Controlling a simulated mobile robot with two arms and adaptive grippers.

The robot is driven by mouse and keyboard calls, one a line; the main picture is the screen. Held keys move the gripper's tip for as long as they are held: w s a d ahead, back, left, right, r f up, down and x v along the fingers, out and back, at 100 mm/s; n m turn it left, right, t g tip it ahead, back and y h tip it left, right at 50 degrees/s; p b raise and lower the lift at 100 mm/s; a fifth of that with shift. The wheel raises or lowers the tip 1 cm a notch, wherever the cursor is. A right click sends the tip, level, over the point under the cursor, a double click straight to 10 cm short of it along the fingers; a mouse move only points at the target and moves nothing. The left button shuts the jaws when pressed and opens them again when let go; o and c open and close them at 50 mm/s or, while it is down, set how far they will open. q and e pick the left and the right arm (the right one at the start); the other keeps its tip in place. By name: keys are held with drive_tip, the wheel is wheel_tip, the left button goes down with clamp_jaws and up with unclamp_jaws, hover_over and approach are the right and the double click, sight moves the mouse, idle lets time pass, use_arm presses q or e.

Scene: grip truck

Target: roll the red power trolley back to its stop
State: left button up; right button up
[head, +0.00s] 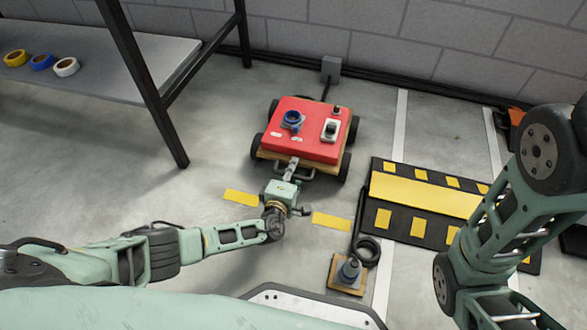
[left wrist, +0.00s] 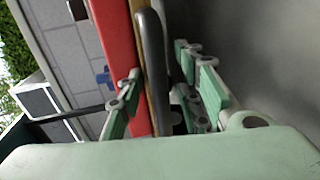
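The red power trolley (head: 300,150) stands on small black wheels near the back wall, with a blue socket and a white-grey switch on its top. Its grey bar handle (head: 322,174) faces me and also shows in the left wrist view (left wrist: 153,70). My left gripper (head: 293,180) is at the handle. In the left wrist view its two fingers (left wrist: 168,90) stand apart, one on each side of the bar, and I see no clear firm contact. The trolley's red side (left wrist: 118,50) lies beyond the bar. My right gripper is out of view; only its arm shows at the right.
Yellow floor marks (head: 241,197) lie before the trolley. A black and yellow ramp (head: 418,192) is to the right. A grey plug on a wooden block (head: 347,285) and a coiled black cable stand in front. A shelf (head: 170,55) with tape rolls is at left. A wall box (head: 331,68) is behind.

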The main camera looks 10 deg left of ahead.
use_arm(q)
drive_tip(key=shift+r, duration=0.15)
drive_tip(key=v, duration=1.2)
